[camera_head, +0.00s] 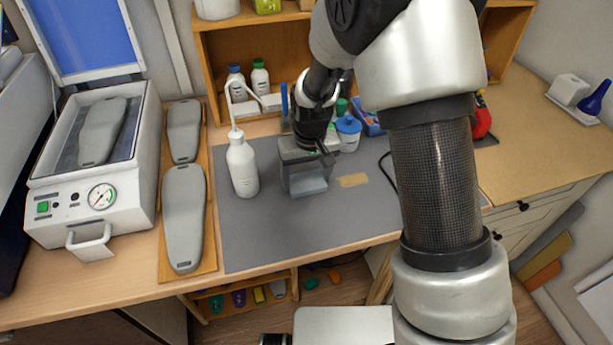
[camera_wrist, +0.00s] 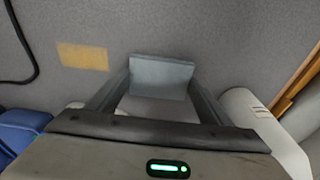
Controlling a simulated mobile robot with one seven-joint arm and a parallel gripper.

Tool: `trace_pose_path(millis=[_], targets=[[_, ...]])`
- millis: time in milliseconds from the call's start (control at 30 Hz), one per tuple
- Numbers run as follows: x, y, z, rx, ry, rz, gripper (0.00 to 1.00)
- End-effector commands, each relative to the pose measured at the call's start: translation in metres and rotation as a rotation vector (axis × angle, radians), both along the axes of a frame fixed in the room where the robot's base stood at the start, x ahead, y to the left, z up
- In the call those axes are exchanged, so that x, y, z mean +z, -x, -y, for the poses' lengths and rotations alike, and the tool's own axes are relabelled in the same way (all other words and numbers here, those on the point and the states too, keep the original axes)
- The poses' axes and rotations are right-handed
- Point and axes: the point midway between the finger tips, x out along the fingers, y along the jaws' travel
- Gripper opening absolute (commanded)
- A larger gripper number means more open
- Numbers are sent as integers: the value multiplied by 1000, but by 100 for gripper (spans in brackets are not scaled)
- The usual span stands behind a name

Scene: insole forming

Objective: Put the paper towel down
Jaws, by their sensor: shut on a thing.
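The paper towel is a folded, blue-grey piece (camera_head: 308,184). It also shows in the wrist view (camera_wrist: 162,77), upright between the two fingers. My gripper (camera_head: 306,172) is shut on it, and its fingers (camera_wrist: 162,88) press the towel's left and right sides. The gripper points down over the grey mat (camera_head: 270,240) on the workbench. The towel's lower edge is close to the mat; I cannot tell whether it touches.
A white squeeze bottle (camera_head: 243,168) stands just left of the gripper. A tan patch (camera_head: 353,180) lies to the right. A blue-lidded jar (camera_head: 348,132) stands behind. Grey insole forms (camera_head: 184,215) lie on a board at left. The mat's front is clear.

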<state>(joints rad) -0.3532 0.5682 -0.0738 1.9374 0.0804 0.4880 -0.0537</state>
Motion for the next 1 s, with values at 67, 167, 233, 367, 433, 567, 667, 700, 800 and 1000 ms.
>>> trace_pose_path(millis=[67,167,233,367,433,567,667,700,800,1000], targets=[[1,0,0,0,0,1,52],[-1,0,0,0,0,1,52],[-4,0,0,0,0,1,52],[-2,0,0,1,0,0,92],[-3,0,0,0,0,0,92],[-3,0,1,0,1,0,92],[1,0,1,0,1,0,92],[4,0,1,0,1,1,92],[15,0,0,1,-1,5,92],[57,6,2,1,-2,7,92]])
